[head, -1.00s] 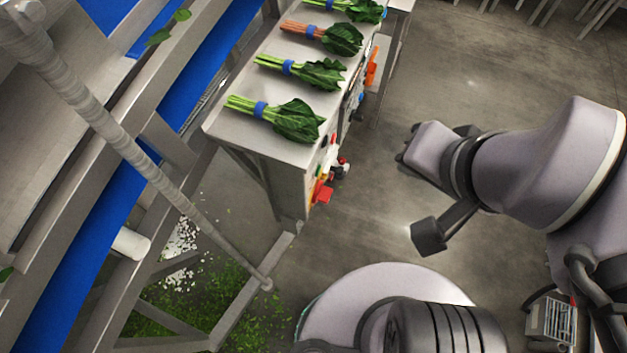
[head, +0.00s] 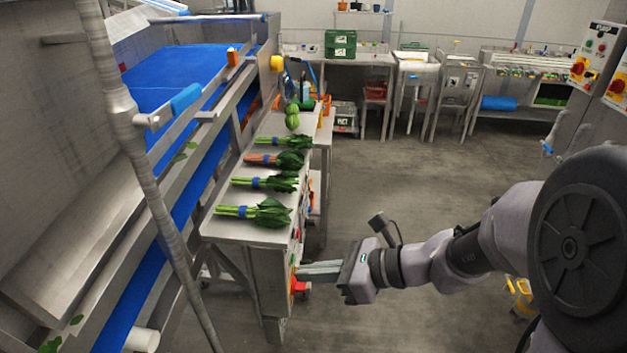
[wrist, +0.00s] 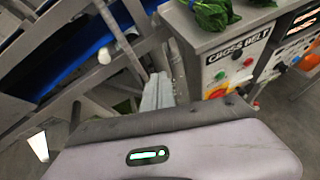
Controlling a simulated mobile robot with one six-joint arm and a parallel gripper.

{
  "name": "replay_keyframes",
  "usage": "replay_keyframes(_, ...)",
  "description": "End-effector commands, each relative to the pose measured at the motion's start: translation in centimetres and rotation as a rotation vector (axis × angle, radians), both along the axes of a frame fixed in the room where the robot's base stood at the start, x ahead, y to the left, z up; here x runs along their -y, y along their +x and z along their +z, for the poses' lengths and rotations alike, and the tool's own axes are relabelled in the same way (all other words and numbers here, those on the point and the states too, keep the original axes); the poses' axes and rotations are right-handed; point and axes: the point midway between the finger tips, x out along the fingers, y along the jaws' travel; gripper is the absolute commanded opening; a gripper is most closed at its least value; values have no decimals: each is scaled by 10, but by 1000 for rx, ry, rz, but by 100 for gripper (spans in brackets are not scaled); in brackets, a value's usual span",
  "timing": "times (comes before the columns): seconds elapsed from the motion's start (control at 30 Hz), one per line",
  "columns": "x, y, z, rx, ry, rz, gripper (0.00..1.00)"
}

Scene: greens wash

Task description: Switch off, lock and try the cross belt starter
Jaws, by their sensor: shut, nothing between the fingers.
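The cross belt starter (wrist: 238,58) is a grey panel with a black-on-white CROSS BELT label in the wrist view. It carries small green, red and white buttons. A rotary switch (wrist: 216,93) with red on a yellow plate sits low on it, partly cut off by my gripper body. In the head view the starter is on the end face of the steel bench, seen edge-on, with a red part (head: 299,287) showing below my fingers. My gripper (head: 300,271) is shut and empty, its fingers pointing left at the panel. I cannot tell whether they touch it.
Bunches of greens (head: 262,213) lie on the steel bench (head: 228,228). A blue belt conveyor (head: 170,80) stands left of it. Another control panel (wrist: 295,45) adjoins the starter on the right. More switch boxes (head: 592,70) are at far right. The floor (head: 430,190) behind my arm is clear.

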Motion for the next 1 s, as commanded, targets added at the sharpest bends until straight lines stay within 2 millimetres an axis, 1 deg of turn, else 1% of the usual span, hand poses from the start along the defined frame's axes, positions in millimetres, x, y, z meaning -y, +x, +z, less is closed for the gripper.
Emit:
replay_keyframes(0.03,1,23,-15,-110,91,-103,0)
replay_keyframes(0.07,3,38,-23,-173,150,-170,0)
replay_keyframes(0.1,7,57,-36,-251,223,-261,0)
replay_keyframes(0.17,16,82,-56,-356,321,-386,0)
replay_keyframes(0.2,23,97,-71,-415,379,-464,0)
replay_keyframes(0.3,42,123,-105,-532,498,-629,0)
replay_keyframes(0.33,48,128,-115,-558,525,-670,0)
replay_keyframes(0.43,63,141,-139,-620,593,-773,0)
replay_keyframes(0.5,69,145,-149,-643,620,-816,0)
replay_keyframes(0.57,72,147,-154,-655,634,-836,0)
replay_keyframes(0.87,73,148,-156,-658,639,-845,0)
replay_keyframes(1.0,67,147,-156,-659,638,-842,0)
